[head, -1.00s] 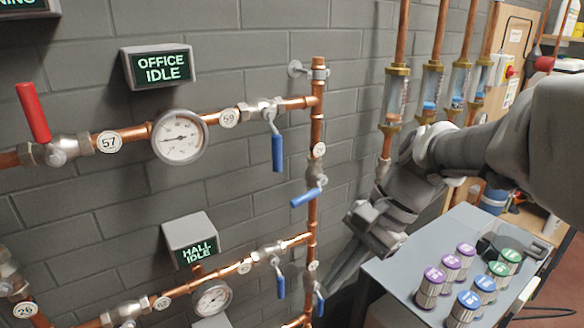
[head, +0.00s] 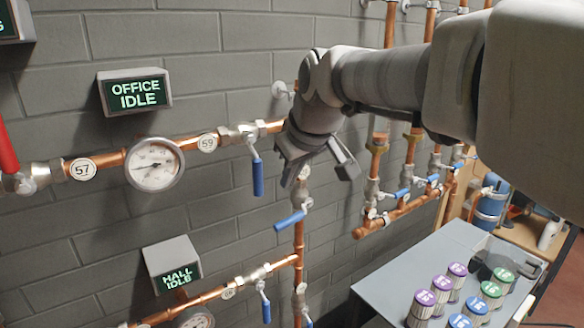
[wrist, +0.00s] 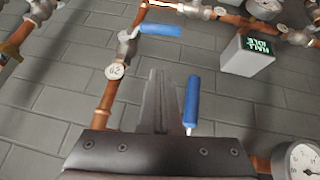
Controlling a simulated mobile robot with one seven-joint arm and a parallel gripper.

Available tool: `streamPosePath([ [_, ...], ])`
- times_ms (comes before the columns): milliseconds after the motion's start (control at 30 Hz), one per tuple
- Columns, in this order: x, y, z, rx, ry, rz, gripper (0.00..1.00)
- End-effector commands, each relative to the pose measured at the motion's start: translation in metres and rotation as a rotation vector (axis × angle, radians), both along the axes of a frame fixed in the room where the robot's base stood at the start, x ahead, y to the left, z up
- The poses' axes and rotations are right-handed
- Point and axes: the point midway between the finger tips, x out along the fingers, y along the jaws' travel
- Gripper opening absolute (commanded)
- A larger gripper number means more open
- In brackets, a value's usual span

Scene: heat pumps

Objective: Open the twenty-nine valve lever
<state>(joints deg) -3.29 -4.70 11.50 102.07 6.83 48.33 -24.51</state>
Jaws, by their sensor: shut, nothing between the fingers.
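The twenty-nine tag (head: 303,173) is on the vertical copper pipe, just above a valve with a blue lever (head: 290,220). The lever points left, crosswise to the pipe. In the wrist view, which is upside down, the tag (wrist: 116,71) and the blue lever (wrist: 160,30) show beyond my fingertips. My gripper (head: 290,180) is above and in front of this lever, apart from it. Its fingers (wrist: 161,78) are shut together and empty. My wrist hides the upper part of the vertical pipe.
Valve 59's blue lever (head: 258,178) hangs just left of my gripper; it also shows close beside my fingers in the wrist view (wrist: 192,100). A gauge (head: 154,165) and the HALL display (head: 172,264) are left. A grey bench (head: 390,275) with several capped cylinders stands lower right.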

Motion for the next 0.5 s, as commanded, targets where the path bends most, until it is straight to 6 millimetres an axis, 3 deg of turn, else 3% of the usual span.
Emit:
streamPosePath([
  [233, 0.028, 0.012, -0.047, 0.0, 0.006, -0.001, 0.0],
  [500, 0.025, 0.004, -0.079, 0.002, 0.003, -0.002, 0.0],
])
